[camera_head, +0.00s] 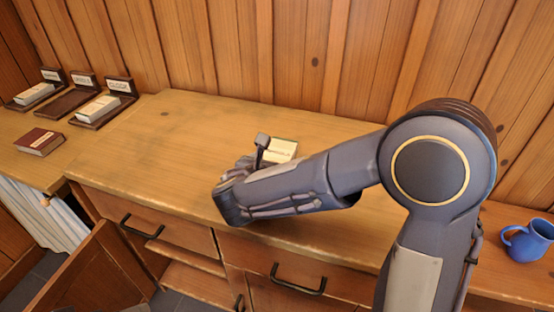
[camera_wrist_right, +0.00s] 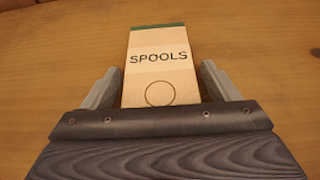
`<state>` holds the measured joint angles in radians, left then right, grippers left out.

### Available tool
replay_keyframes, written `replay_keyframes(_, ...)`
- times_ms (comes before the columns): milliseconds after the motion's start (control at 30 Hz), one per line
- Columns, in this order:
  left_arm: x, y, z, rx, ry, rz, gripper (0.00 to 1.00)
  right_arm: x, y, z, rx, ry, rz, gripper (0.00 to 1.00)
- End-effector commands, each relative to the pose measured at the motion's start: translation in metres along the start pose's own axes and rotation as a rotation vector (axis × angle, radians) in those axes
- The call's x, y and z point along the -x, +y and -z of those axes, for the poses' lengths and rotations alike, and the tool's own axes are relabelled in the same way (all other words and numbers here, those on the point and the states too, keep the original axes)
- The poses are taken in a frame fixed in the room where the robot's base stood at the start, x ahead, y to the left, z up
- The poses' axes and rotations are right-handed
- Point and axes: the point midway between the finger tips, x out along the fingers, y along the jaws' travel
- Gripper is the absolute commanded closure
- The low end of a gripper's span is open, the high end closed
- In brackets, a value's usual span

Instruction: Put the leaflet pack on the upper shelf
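A cream pack labelled SPOOLS (camera_wrist_right: 160,75), with a green far edge, lies flat on the wooden counter; I take it as the leaflet pack. In the head view it shows as a pale block (camera_head: 281,150) just beyond my right gripper (camera_head: 258,158), partly hidden by it. In the right wrist view the fingers of my right gripper (camera_wrist_right: 160,85) stand open on either side of the pack; I see no clear grip. Below the counter, board edges show in an open cabinet, the higher one perhaps the upper shelf (camera_head: 192,256). My left gripper is out of view.
Three dark labelled stands (camera_head: 104,103) are at the back left; the middle one is empty, the others hold pale packs. A dark red book (camera_head: 40,142) lies in front of them. An open cabinet door (camera_head: 108,268) juts out at lower left. A blue mug (camera_head: 529,241) stands far right.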

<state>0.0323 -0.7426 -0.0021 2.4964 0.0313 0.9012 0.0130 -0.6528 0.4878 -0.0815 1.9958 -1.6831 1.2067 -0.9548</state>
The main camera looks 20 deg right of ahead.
Motion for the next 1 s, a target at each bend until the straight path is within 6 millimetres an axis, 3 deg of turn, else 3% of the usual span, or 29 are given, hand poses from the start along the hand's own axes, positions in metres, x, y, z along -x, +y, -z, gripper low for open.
replay_keyframes(33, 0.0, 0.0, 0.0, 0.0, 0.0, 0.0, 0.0, 0.0, 0.0, 0.0, 0.0, 0.0, 0.0, 0.25)
replay_keyframes(367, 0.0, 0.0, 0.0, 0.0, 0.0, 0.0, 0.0, 0.0, 0.0, 0.0, -0.001, 0.0, -0.001, 0.67)
replay_keyframes(633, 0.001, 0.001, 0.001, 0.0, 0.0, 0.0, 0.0, 0.002, 0.0, -0.004, -0.002, -0.001, -0.001, 0.67)
replay_keyframes(800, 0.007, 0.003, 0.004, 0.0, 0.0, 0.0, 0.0, 0.008, 0.001, -0.019, -0.003, -0.002, -0.002, 0.67)
replay_keyframes(900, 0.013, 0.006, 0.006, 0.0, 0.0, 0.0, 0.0, 0.016, 0.001, -0.035, -0.005, -0.002, -0.004, 0.67)
replay_keyframes(1000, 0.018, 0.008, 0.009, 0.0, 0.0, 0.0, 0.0, 0.04, 0.004, -0.046, -0.003, -0.002, -0.008, 0.67)
